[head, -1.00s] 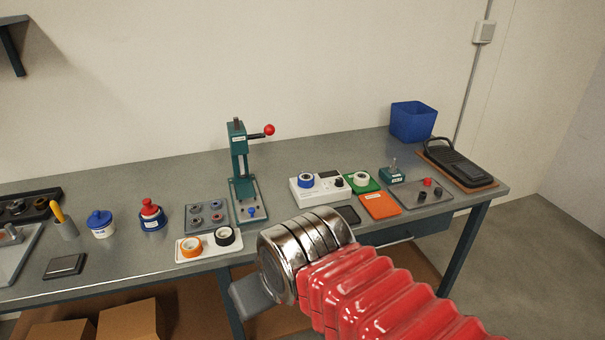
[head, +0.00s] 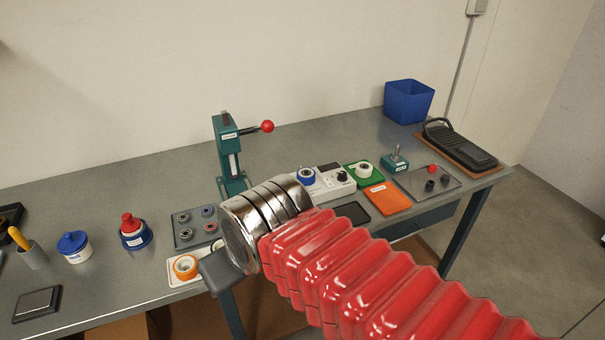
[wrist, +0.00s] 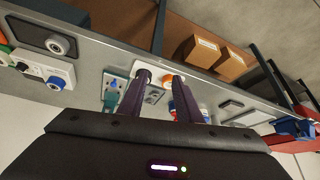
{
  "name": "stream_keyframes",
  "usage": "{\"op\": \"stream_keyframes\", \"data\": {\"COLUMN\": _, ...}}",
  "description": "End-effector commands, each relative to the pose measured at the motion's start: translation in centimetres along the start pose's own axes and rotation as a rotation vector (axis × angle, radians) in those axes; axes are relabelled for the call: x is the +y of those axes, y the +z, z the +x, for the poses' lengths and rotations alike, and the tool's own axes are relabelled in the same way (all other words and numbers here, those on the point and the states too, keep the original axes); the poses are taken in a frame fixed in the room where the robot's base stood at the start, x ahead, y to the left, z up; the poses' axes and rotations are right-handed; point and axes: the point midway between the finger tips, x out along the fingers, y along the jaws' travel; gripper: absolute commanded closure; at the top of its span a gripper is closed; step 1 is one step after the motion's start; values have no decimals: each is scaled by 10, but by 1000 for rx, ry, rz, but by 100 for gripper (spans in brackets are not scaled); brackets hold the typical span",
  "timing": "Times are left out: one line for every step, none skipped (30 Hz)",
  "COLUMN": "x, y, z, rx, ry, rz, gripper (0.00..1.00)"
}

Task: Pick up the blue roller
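The blue roller (head: 306,176) is a short blue ring with a pale centre. It sits on the left end of a white device (head: 328,182) with a black knob, on the workbench. In the wrist view the blue roller (wrist: 56,82) shows small at the left, on the same white device (wrist: 42,66). The roller is well to the left of the fingers in that view. In the head view my red arm covers part of the bench, and the fingertips cannot be made out.
A green press (head: 230,158) with a red-knobbed lever stands left of the device. A green tray (head: 364,174), an orange tray (head: 388,197) and a dark pad (head: 353,212) lie close by. A blue bin (head: 408,102) stands at the back right. The bench's back strip is mostly clear.

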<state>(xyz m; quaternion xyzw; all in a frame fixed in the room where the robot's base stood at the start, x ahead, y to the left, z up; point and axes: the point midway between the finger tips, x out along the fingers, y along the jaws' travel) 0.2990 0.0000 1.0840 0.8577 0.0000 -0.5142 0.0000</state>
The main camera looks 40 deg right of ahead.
Motion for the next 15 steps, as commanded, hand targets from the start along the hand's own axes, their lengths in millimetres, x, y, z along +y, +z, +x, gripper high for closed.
{"op": "stream_keyframes", "data": {"x": 0, "y": 0, "z": 0, "rx": 0, "ry": 0, "rz": 0, "gripper": 69}}
{"op": "stream_keyframes", "data": {"x": 0, "y": 0, "z": 0, "rx": 0, "ry": 0, "rz": 0, "gripper": 69}}
{"op": "stream_keyframes", "data": {"x": 0, "y": 0, "z": 0, "rx": 0, "ry": 0, "rz": 0, "gripper": 69}}
{"op": "stream_keyframes", "data": {"x": 0, "y": 0, "z": 0, "rx": 0, "ry": 0, "rz": 0, "gripper": 69}}
{"op": "stream_keyframes", "data": {"x": 0, "y": 0, "z": 0, "rx": 0, "ry": 0, "rz": 0, "gripper": 69}}
{"op": "stream_keyframes", "data": {"x": 0, "y": 0, "z": 0, "rx": 0, "ry": 0, "rz": 0, "gripper": 69}}
{"op": "stream_keyframes", "data": {"x": 0, "y": 0, "z": 0, "rx": 0, "ry": 0, "rz": 0, "gripper": 69}}
{"op": "stream_keyframes", "data": {"x": 0, "y": 0, "z": 0, "rx": 0, "ry": 0, "rz": 0, "gripper": 67}}
{"op": "stream_keyframes", "data": {"x": 0, "y": 0, "z": 0, "rx": 0, "ry": 0, "rz": 1, "gripper": 65}}
{"op": "stream_keyframes", "data": {"x": 0, "y": 0, "z": 0, "rx": -1, "ry": -1, "rz": 5, "gripper": 62}}
{"op": "stream_keyframes", "data": {"x": 0, "y": 0, "z": 0, "rx": -3, "ry": -3, "rz": 11, "gripper": 60}}
{"op": "stream_keyframes", "data": {"x": 0, "y": 0, "z": 1, "rx": -7, "ry": -7, "rz": 25, "gripper": 57}}
{"op": "stream_keyframes", "data": {"x": 0, "y": 0, "z": 2, "rx": -12, "ry": -12, "rz": 40, "gripper": 55}}
{"op": "stream_keyframes", "data": {"x": 0, "y": 0, "z": 4, "rx": -17, "ry": -17, "rz": 58, "gripper": 53}}
{"op": "stream_keyframes", "data": {"x": -2, "y": 0, "z": 7, "rx": -27, "ry": -27, "rz": 92, "gripper": 50}}
